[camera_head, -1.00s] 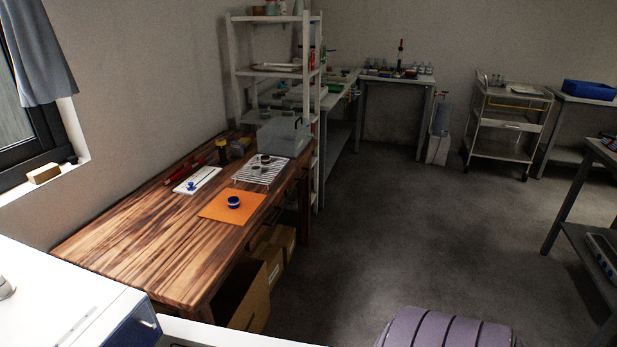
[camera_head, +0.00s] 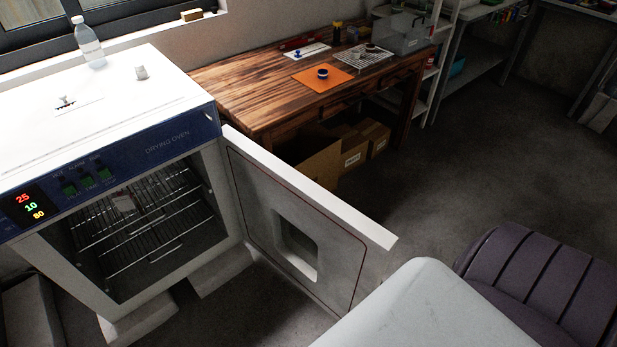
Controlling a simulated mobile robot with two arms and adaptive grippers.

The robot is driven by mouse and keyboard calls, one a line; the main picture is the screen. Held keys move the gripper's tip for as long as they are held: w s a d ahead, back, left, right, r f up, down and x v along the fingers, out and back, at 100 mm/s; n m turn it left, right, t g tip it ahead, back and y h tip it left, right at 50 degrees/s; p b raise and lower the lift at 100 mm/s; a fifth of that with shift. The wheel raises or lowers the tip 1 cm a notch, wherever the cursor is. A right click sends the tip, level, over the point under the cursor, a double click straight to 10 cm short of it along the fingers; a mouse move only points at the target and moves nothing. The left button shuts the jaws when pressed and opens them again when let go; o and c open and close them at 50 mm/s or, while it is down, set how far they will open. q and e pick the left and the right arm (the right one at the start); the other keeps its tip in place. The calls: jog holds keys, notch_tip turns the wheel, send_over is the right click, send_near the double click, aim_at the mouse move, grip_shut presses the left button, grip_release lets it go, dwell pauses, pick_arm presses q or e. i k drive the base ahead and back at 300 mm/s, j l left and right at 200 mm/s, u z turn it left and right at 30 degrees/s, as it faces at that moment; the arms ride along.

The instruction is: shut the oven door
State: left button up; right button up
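The drying oven (camera_head: 100,130) stands at the left, white on top with a blue front panel and lit digits. Its door (camera_head: 250,205) is hinged on the right side of the opening and stands wide open, swung out toward the lower right. The door has a small window (camera_head: 295,245). Neither of my grippers is in view.
A wooden table (camera_head: 230,90) with an orange mat (camera_head: 322,84) stands behind the oven. Cardboard boxes (camera_head: 355,150) sit under it. A purple ribbed seat (camera_head: 540,290) is at the lower right, beside a white rounded surface (camera_head: 430,310). A bottle (camera_head: 88,42) stands behind the oven top.

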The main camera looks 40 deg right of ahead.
aim_at(352, 260)
jog(key=k+l+u, duration=0.15)
jog(key=l, duration=0.25)
jog(key=k+l+u, duration=0.2)
jog(key=l, duration=0.2)
jog(key=k+l+u, duration=0.15)
jog(key=k+l, duration=0.15)
jog(key=l+u, duration=0.3)
jog(key=l, duration=1)
jog(key=l+u, duration=0.25)
jog(key=l, duration=1.05)
